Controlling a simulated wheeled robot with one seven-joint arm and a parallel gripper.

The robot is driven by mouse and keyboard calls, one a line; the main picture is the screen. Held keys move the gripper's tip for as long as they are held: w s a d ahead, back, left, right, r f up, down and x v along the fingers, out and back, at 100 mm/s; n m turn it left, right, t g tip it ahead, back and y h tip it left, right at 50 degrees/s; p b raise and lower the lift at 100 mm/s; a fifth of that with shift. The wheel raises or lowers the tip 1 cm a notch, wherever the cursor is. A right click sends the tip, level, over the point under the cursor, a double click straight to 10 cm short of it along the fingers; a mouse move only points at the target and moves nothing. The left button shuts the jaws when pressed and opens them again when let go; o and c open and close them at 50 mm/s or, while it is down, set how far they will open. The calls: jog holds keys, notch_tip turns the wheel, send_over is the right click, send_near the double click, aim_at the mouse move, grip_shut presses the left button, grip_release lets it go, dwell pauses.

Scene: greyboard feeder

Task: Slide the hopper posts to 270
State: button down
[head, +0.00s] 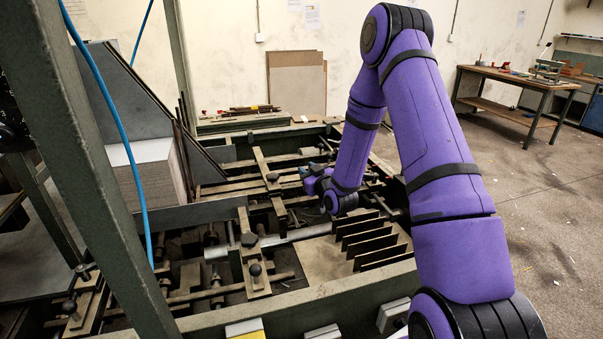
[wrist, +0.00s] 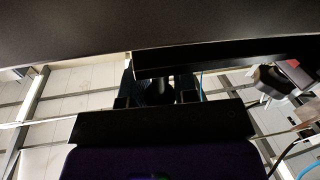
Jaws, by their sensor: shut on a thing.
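My gripper (head: 310,172) is over the far middle of the feeder bed, low among the rails. In the wrist view its two fingers (wrist: 160,88) stand on either side of a dark rounded knob (wrist: 158,93) and are shut on it. In the head view the held part is mostly hidden by my wrist. Slotted bars with black ball knobs sit on the bed: one knob (head: 249,240) and another (head: 255,269) at the near middle, and one (head: 272,177) left of my gripper. I cannot tell which are the hopper posts, and no scale reading is legible.
A sloped grey plate (head: 120,85) and a stack of board (head: 152,168) stand at the left. A green upright (head: 75,130) and blue cable (head: 118,125) cross the near left. Upright dark fins (head: 368,240) stand below my wrist. Open floor (head: 540,210) lies right.

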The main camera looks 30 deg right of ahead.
jog(key=d, duration=0.3)
jog(key=shift+s+d, duration=0.1)
jog(key=shift+s, duration=0.2)
jog(key=c, duration=0.9)
grip_release()
jog(key=shift+d, duration=0.15)
jog(key=shift+s, duration=0.15)
jog(key=s, duration=0.7)
jog(key=shift+s, duration=0.15)
jog(key=shift+r, duration=0.1)
